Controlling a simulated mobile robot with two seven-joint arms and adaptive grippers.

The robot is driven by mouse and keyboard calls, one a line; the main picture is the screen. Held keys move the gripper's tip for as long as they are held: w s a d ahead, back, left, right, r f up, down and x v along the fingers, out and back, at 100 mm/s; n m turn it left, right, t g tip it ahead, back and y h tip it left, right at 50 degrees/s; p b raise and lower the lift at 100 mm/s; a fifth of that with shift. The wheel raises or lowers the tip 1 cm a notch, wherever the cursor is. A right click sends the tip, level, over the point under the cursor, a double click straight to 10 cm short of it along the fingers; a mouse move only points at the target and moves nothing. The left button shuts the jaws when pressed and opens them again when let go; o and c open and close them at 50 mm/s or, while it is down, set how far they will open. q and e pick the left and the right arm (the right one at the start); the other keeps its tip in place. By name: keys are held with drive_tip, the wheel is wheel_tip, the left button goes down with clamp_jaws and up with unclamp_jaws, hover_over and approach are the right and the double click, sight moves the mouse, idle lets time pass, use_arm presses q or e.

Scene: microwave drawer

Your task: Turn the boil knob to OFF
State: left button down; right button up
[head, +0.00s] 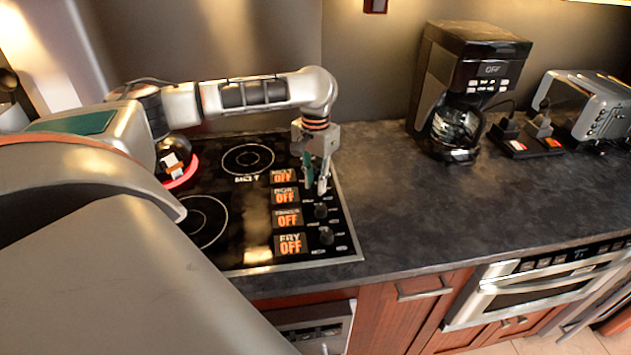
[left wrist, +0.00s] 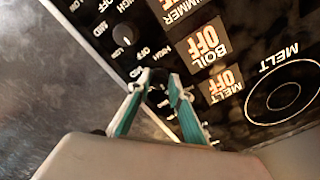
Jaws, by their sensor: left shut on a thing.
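The boil knob is a small dark knob on the right strip of the black cooktop; in the left wrist view it (left wrist: 157,94) shows partly between my fingertips. In the head view the fingers hide it. My left gripper (head: 317,186), also in the left wrist view (left wrist: 160,84), reaches down over the knob with its teal-sided fingers closed around it. The boil display (head: 285,196) beside it reads OFF in orange; it also shows in the left wrist view (left wrist: 206,44). My right gripper is not in view.
Two more knobs, the simmer knob (head: 321,210) and the fry knob (head: 326,236), stand close in front of the gripper. A coffee maker (head: 465,90) and a toaster (head: 592,105) stand right. The counter (head: 420,205) between is clear.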

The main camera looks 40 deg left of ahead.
sight(315, 185)
use_arm(q)
drive_tip(key=shift+r, duration=0.1)
idle(0.3)
drive_tip(key=c, duration=1.8)
unclamp_jaws()
drive_tip(key=shift+r, duration=0.1)
wheel_tip(315, 185, up, 12)
drive_tip(key=shift+f, duration=0.15)
